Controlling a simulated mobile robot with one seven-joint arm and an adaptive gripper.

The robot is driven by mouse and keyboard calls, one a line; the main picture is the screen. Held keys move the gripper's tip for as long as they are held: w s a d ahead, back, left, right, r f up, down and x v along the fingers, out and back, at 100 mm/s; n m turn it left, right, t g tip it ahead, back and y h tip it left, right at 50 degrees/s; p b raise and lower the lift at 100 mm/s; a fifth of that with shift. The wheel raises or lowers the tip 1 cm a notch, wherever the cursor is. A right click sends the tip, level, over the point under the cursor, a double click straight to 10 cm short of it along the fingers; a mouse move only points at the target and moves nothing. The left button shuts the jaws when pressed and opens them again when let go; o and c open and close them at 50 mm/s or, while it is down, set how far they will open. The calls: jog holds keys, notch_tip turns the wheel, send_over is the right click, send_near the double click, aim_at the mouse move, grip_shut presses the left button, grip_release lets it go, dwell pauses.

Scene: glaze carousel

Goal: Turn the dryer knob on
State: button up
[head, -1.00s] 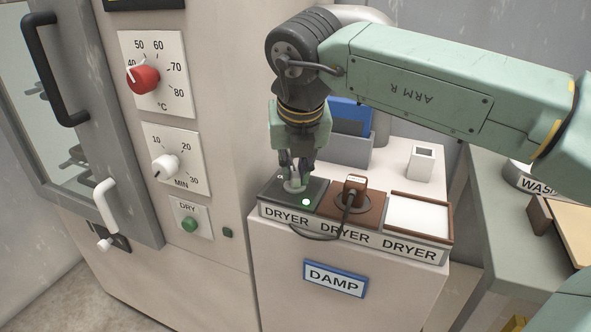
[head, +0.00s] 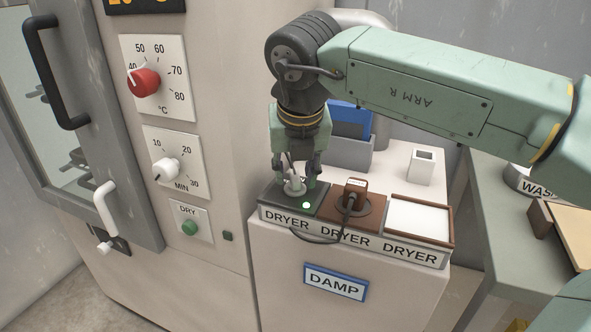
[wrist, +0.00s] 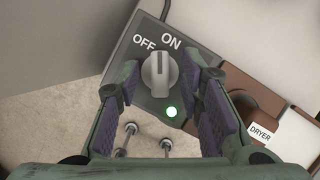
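The grey dryer knob (wrist: 159,74) sits on a dark switch panel marked OFF and ON, seen in the wrist view. Its raised ridge points up toward the lettering, at about ON. The small green lamp (wrist: 172,112) beside it is lit. My gripper (wrist: 163,95) is open, with one finger on each side of the knob and a visible gap to it. In the head view my gripper (head: 295,178) is straight above the dark panel (head: 322,203), and the knob (head: 294,187) shows between the fingertips.
A brown socket panel with a plug (head: 354,192) stands right of the knob, with a cable looping in front. A white panel (head: 418,215) follows. The oven's red dial (head: 145,82), white timer knob (head: 165,169) and green DRY button (head: 190,227) are at left.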

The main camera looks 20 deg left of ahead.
jog(key=v, duration=1.2)
